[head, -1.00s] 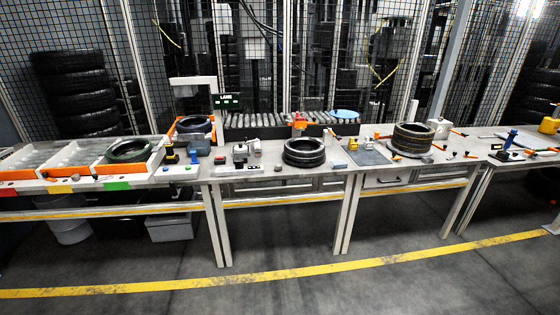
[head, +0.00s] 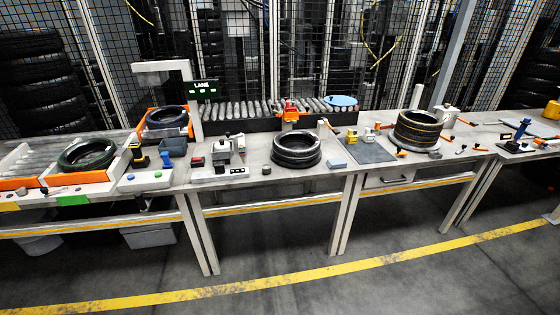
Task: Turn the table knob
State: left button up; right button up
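A long light-grey workbench (head: 340,181) crosses the view. A small round reddish-brown piece (head: 266,170) sits near its front edge, left of a black tyre stack (head: 297,150). Left of it is a white control box (head: 219,175) with dark buttons and a black-topped lever unit (head: 226,148). Another tyre stack with yellow lines (head: 417,131) stands on a round grey plate (head: 420,151) to the right. Which of these small parts is the table knob is too small to tell. Neither of my grippers is in view.
A roller conveyor (head: 235,110) with a LANE sign (head: 203,88) runs behind the bench before a mesh fence. A tyre (head: 87,155) lies in the left tray. Small tools lie around the right tyre stack. The floor (head: 290,250) in front is clear, with a yellow line (head: 330,271).

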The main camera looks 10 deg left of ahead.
aim_at(266, 168)
jog(key=i+j+z, duration=0.25)
jog(key=i, duration=0.15)
jog(key=i+j+z, duration=0.2)
jog(key=i, duration=0.2)
